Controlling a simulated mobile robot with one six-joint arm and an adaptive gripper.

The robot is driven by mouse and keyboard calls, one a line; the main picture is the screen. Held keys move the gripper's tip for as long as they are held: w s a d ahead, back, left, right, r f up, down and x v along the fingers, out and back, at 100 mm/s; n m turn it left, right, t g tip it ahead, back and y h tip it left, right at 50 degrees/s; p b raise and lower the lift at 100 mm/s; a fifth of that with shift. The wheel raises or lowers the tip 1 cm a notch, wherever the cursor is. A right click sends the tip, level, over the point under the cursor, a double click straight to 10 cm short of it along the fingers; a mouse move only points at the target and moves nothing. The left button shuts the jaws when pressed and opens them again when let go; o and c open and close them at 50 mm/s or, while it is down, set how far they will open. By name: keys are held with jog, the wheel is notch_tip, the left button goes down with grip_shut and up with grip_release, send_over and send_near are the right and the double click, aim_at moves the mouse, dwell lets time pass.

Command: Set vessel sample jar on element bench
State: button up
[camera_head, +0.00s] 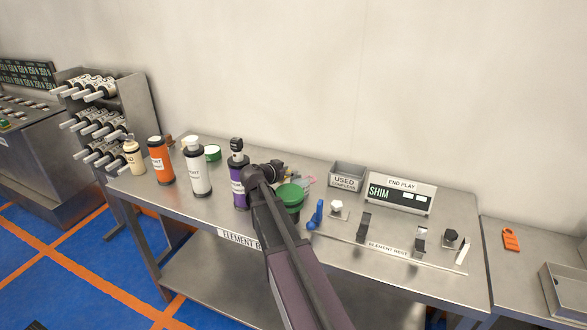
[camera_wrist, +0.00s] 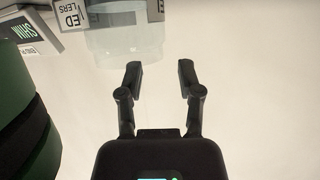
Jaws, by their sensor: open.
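My gripper (camera_head: 280,168) is over the back middle of the element bench (camera_head: 345,262), just behind a green-topped round container (camera_head: 290,194). In the wrist view my gripper (camera_wrist: 160,74) is open, with nothing between its fingers. A clear, see-through jar (camera_wrist: 125,38) stands beyond the fingertips, slightly left, apart from them. It looks like the sample jar, but I see no label on it. In the head view that spot is mostly hidden by my arm and the green-topped container. The bench carries a front label reading "ELEMENT B".
A purple bottle (camera_head: 238,182) stands close left of my arm, with white (camera_head: 198,172) and orange (camera_head: 160,162) bottles further left. A grey used-couplers bin (camera_head: 346,176) and a SHIM sign (camera_head: 400,195) stand behind right. Small parts line the element rest (camera_head: 388,250).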

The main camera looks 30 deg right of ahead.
jog(key=p+v, duration=0.3)
jog(key=v, duration=0.6)
jog(key=shift+s, duration=0.2)
dwell(0.6)
